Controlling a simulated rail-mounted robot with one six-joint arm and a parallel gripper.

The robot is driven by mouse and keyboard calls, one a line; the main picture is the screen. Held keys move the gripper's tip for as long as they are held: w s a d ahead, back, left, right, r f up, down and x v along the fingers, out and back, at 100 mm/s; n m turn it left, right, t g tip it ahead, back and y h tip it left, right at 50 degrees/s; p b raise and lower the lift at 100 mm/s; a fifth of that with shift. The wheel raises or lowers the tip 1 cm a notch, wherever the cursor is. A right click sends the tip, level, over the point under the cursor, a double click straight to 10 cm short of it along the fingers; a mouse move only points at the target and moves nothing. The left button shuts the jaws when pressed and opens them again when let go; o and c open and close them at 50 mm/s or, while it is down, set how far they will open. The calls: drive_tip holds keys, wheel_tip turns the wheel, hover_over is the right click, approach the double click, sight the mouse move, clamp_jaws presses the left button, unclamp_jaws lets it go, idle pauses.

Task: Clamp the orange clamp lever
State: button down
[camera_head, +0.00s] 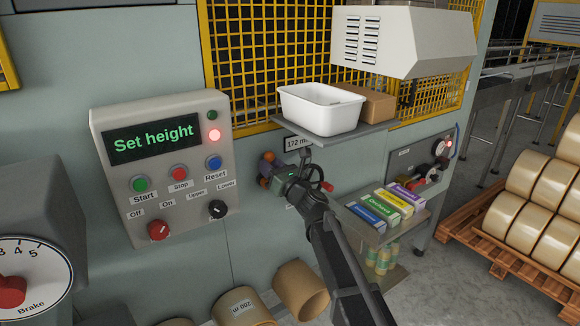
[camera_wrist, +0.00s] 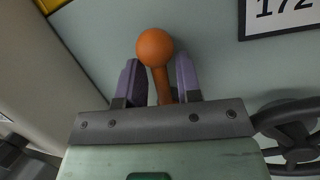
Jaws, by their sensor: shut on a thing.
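The orange clamp lever, with a round ball knob (camera_wrist: 155,47) on a thin stem, stands between the jaws in the wrist view. My gripper (camera_wrist: 158,82) has its two purple-grey fingers on either side of the stem, shut on it below the knob. In the head view the orange lever (camera_head: 264,181) shows small at my gripper (camera_head: 270,170), in front of the machine wall. The lever's base is hidden behind my gripper.
A dark handwheel (camera_head: 318,178) is close to the right of my gripper and also shows in the wrist view (camera_wrist: 290,130). A "172" display (camera_head: 297,143) is above it. The "Set height" control panel (camera_head: 160,160) is at left. Shelves with a white bin (camera_head: 320,112) and boxes are at right.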

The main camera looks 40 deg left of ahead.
idle(0.4)
drive_tip(key=c, duration=0.8)
unclamp_jaws()
drive_tip(key=b+v, duration=0.2)
drive_tip(key=v, duration=0.8)
drive_tip(key=shift+d+f+b, duration=0.15)
drive_tip(key=shift+d+b, duration=0.25)
